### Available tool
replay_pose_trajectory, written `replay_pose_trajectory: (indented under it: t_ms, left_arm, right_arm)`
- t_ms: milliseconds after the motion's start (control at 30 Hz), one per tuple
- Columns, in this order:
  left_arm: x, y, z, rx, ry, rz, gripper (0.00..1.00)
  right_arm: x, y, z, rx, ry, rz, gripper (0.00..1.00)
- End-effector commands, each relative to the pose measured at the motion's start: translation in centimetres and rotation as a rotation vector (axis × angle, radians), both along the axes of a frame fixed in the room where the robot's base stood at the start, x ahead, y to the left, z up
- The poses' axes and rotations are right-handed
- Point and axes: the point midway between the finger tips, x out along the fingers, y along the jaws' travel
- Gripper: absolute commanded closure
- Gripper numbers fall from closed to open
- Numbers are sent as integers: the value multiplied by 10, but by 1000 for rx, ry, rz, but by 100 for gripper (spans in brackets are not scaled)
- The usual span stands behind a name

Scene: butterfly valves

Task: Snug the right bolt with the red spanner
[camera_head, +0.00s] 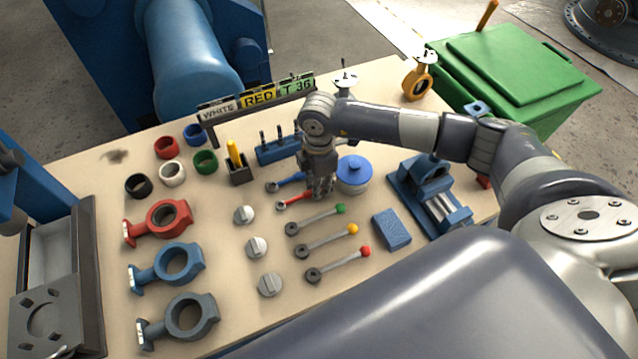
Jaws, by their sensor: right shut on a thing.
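The red spanner (294,201) lies on the bench, its ring end towards the left. My right gripper (320,190) points down at the spanner's right end and is shut on it; the fingers hide that end. A blue spanner (286,183) lies just beyond the red one. I cannot tell which part is the right bolt; a blue holder (278,150) with several dark upright pins stands behind the gripper, partly covered by it. My left gripper is not in view.
A blue-lidded pot (354,171) stands close to the right of the gripper. Levers with green, yellow and red knobs (333,243) lie in front. A blue vise (432,190), a blue block (391,229) and several valve bodies (178,263) occupy the bench.

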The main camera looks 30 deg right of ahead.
Motion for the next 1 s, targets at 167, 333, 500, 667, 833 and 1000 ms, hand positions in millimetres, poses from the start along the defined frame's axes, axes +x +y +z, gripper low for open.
replay_pose_trajectory:
  t_ms: [167, 333, 500, 667, 833, 1000]
  left_arm:
    - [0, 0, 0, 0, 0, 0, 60]
    - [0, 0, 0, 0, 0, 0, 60]
    - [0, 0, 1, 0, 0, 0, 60]
    - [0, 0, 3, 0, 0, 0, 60]
    - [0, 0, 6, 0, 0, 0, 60]
    - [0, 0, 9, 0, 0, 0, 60]
  right_arm:
    - [0, 0, 0, 0, 0, 0, 100]
    - [0, 0, 0, 0, 0, 0, 100]
    - [0, 0, 1, 0, 0, 0, 100]
    - [0, 0, 4, 0, 0, 0, 100]
    - [0, 0, 8, 0, 0, 0, 100]
    - [0, 0, 11, 0, 0, 0, 100]
